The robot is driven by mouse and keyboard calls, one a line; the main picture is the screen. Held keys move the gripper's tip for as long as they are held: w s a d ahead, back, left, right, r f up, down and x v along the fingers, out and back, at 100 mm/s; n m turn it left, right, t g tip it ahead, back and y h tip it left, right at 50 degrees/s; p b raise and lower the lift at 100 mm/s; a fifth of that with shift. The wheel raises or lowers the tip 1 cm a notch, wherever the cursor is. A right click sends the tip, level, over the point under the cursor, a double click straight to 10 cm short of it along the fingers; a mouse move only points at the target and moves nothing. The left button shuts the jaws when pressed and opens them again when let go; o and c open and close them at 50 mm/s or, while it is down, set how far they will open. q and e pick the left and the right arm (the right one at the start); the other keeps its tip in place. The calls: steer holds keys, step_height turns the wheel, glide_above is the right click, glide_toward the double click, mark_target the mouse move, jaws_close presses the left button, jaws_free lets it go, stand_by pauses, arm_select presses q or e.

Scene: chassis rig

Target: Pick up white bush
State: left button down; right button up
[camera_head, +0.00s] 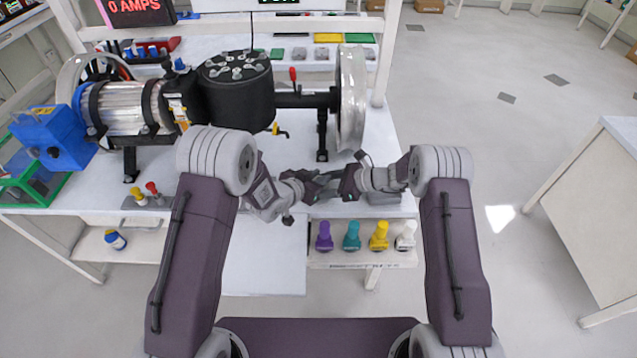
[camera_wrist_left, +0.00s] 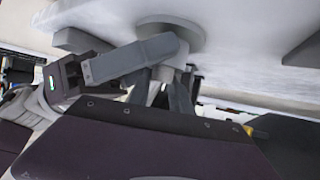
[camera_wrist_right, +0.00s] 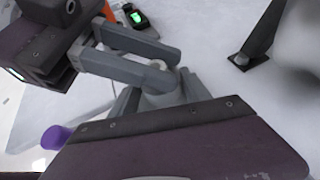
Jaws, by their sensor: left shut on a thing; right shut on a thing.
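The white bush (camera_head: 405,236) stands upright at the right end of a row of coloured bushes on the low front rack, apart from both grippers. My left gripper (camera_head: 316,182) and right gripper (camera_head: 340,180) meet above the table's front part, fingers crossing closely. Each is shut on a small light-grey piece, mostly hidden by the fingers; I cannot tell whether it is one shared piece. It shows between the fingers in the right wrist view (camera_wrist_right: 160,95) and a little in the left wrist view (camera_wrist_left: 177,72).
Purple (camera_head: 324,237), teal (camera_head: 352,237) and yellow (camera_head: 379,237) bushes stand left of the white one on the rack (camera_head: 330,259). A motor rig with a black drum (camera_head: 235,85) and a metal wheel (camera_head: 351,98) stands behind. Open floor lies right.

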arm_select(q)
steer(key=r, duration=0.9)
steer(key=shift+a, duration=0.2)
arm_select(e)
steer(key=shift+a+f, duration=0.1)
steer(key=shift+f, duration=0.05)
steer(key=shift+c, duration=0.3)
arm_select(q)
steer(key=shift+r, duration=0.1)
arm_select(e)
steer(key=o, duration=1.1)
steer(key=shift+c, duration=0.2)
steer(key=v, duration=1.2)
